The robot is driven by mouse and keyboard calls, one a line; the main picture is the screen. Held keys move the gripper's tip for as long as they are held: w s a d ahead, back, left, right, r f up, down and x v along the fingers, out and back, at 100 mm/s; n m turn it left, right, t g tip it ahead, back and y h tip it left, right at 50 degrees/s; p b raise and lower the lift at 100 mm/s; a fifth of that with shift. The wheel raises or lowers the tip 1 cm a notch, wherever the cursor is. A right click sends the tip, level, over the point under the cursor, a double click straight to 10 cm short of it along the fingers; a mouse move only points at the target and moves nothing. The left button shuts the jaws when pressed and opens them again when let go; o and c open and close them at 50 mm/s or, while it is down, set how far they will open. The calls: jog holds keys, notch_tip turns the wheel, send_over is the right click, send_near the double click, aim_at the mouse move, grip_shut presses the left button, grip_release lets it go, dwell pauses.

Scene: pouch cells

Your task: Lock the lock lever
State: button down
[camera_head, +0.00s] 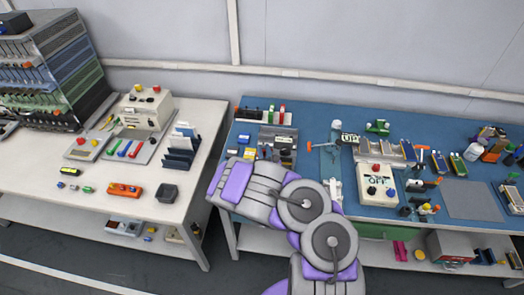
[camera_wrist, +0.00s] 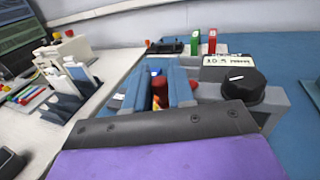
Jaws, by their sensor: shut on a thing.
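In the wrist view, the two blue-grey fingers of my gripper (camera_wrist: 157,78) stand close together, one on each side of a red-topped upright piece with some yellow low on it, which I take as the lock lever (camera_wrist: 158,90). The fingers look shut on it. The dark and purple body of my wrist hides its base, so I cannot tell its exact angle or whether it is locked. Just to the right is a grey device with a black round knob (camera_wrist: 243,86) and a white label (camera_wrist: 228,68). In the head view, my arm covers the fingertips and the lever.
The blue table (camera_head: 470,127) is crowded with small devices, including a white box marked OFF (camera_head: 377,198). The white table (camera_head: 125,190) at left holds a folder rack (camera_head: 182,152) and an orange block (camera_head: 125,190). A gap separates the tables. A grey mat (camera_head: 472,200) lies bare at right.

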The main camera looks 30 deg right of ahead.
jog(key=shift+s+d+f+n+y+b, duration=0.1)
jog(key=shift+s+d+n+y+b, duration=0.2)
jog(key=shift+n+y+b, duration=0.45)
jog(key=shift+s+n+t+y+b, duration=0.15)
jog(key=shift+n+t+y+b, duration=0.25)
jog(key=shift+y, duration=0.65)
jog(key=shift+r, duration=0.2)
jog(key=c, duration=1.1)
grip_release()
